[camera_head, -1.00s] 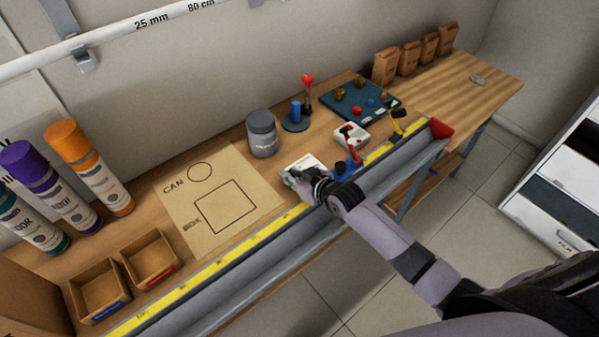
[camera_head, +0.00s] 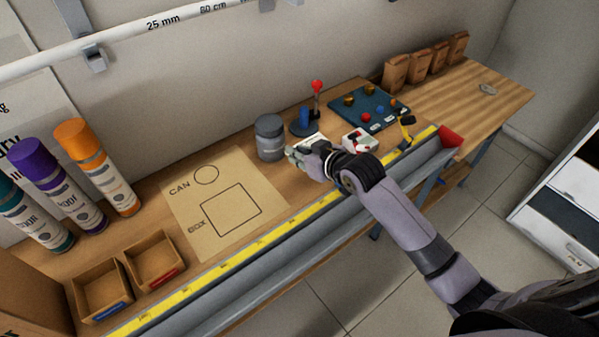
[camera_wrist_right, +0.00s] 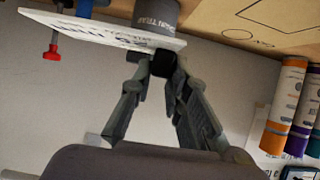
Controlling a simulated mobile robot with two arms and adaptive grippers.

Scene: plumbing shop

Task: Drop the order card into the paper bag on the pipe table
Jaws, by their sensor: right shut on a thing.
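My right gripper (camera_head: 296,154) is shut on the order card, a white card with dark print (camera_head: 310,142), beside the grey can in the head view. In the right wrist view the card (camera_wrist_right: 105,30) sticks out to the left from the fingertips (camera_wrist_right: 160,68) and looks clear of the bench. Its gripped edge is partly hidden. Several brown paper bags (camera_head: 396,72) stand in a row at the far right back, against the wall. I cannot tell whether they are open at the top. My left gripper is out of view.
The grey can (camera_head: 270,138) stands close by the gripper. A red-topped stand (camera_head: 316,100), a blue tray with small fittings (camera_head: 368,107) and a red-and-white box (camera_head: 359,140) lie towards the bags. The front right tabletop (camera_head: 470,92) is mostly clear.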

